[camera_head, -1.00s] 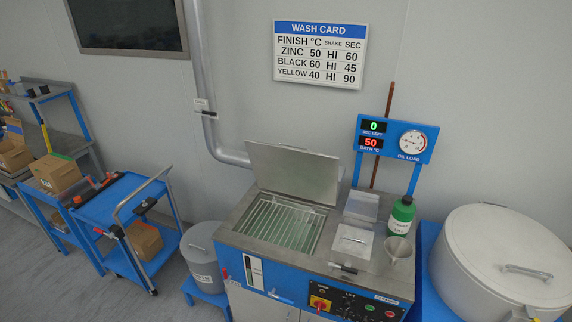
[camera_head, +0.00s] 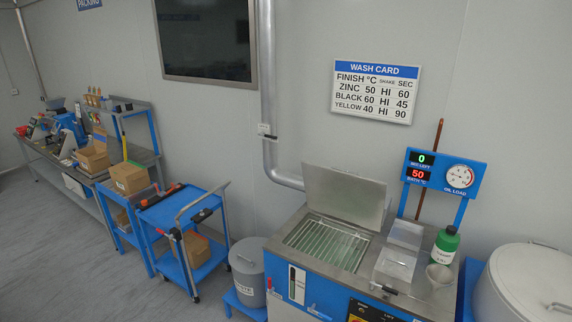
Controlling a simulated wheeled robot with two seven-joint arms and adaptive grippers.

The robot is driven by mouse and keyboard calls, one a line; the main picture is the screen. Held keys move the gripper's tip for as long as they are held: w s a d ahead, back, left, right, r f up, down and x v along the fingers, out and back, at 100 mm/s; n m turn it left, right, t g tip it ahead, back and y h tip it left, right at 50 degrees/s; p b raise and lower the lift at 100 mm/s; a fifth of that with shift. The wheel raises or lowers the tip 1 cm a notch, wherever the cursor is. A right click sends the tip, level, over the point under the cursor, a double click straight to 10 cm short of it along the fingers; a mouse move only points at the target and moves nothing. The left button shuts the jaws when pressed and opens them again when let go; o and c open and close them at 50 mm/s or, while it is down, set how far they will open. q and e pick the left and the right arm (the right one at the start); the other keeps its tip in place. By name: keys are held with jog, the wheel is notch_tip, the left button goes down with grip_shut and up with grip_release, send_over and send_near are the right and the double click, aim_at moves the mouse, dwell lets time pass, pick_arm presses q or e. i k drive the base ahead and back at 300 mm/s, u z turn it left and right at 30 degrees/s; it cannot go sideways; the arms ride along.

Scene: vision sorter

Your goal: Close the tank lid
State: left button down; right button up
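The tank lid (camera_head: 344,194) is a flat grey metal plate. It stands raised, nearly upright, at the back edge of the wash tank (camera_head: 328,243). The tank opening is uncovered and shows a metal rack of parallel bars over greenish liquid. The tank is set in the steel top of a blue-fronted machine. Neither of my grippers shows in the head view.
A green bottle (camera_head: 446,246) and a metal cup (camera_head: 440,277) stand on the machine top right of the tank. A large white drum (camera_head: 525,284) is at the right. A grey bin (camera_head: 247,268) and a blue cart (camera_head: 187,212) are at the left, with open floor in front.

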aim_at(346, 195)
jog(key=u, duration=0.55)
jog(key=i, duration=0.85)
jog(key=z, duration=1.3)
